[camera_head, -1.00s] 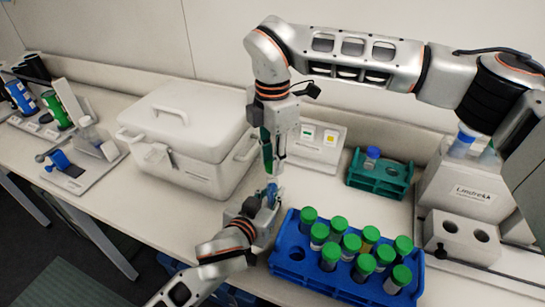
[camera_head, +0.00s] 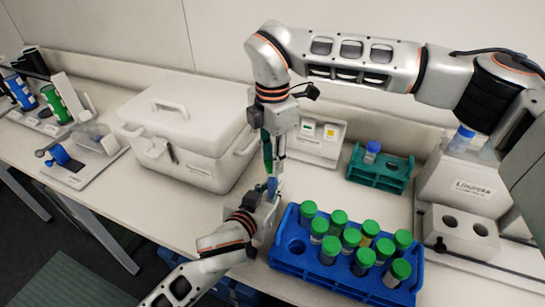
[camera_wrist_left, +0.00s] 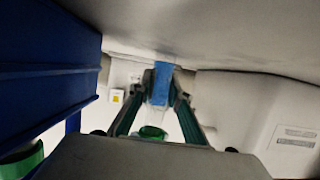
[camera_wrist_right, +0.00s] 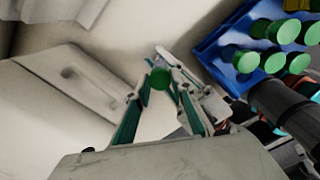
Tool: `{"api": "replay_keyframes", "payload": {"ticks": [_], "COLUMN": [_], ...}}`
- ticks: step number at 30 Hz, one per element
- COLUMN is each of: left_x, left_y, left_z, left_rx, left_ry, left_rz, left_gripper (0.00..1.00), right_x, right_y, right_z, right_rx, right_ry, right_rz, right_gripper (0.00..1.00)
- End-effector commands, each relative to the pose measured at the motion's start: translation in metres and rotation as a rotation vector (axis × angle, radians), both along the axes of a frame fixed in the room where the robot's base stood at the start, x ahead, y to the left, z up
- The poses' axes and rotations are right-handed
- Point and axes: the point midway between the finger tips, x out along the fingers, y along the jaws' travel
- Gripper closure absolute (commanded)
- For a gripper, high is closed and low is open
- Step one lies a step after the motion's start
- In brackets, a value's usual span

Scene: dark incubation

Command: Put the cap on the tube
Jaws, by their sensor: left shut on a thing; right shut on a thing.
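My left gripper (camera_head: 270,198) is shut on the tube (camera_head: 272,187), a clear tube with a blue label, and holds it above the table left of the blue rack. The tube also shows between the fingertips in the left wrist view (camera_wrist_left: 161,85). My right gripper (camera_head: 274,168) comes from above and is shut on the green cap (camera_wrist_right: 160,79). The cap also shows in the left wrist view (camera_wrist_left: 152,132), in line with the tube's clear end. I cannot tell whether cap and tube touch. In the head view the cap is hard to make out.
A blue rack (camera_head: 332,283) with several green-capped tubes and an empty hole stands right of my left gripper. A white lidded box (camera_head: 185,150) is close on the left. A green rack (camera_head: 380,182) with a blue-capped tube stands behind right.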

Motion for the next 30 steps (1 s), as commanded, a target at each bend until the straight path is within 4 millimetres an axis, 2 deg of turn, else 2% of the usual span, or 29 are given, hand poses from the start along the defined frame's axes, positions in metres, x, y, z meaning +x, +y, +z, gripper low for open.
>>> {"api": "replay_keyframes", "payload": {"ticks": [19,23,30], "left_x": [-0.0001,-0.0001,-0.0001], "left_y": [0.0001,0.0001,0.0001], "left_z": [-0.0004,-0.0004,-0.0004], "left_rx": [0.000,0.000,0.000], "left_ry": [0.001,0.001,0.001], "left_rz": [0.000,0.000,0.000], "left_gripper": [1.00,1.00,1.00], "right_x": [-0.0001,-0.0004,-0.0005], "right_y": [0.0000,0.0001,0.0002], "right_z": [-0.0095,-0.0098,-0.0096], "right_rx": [-0.001,0.000,0.000], "right_ry": [0.001,0.002,0.002], "right_rz": [-0.029,-0.183,-0.632], "right_gripper": [0.83,0.83,0.83]}}
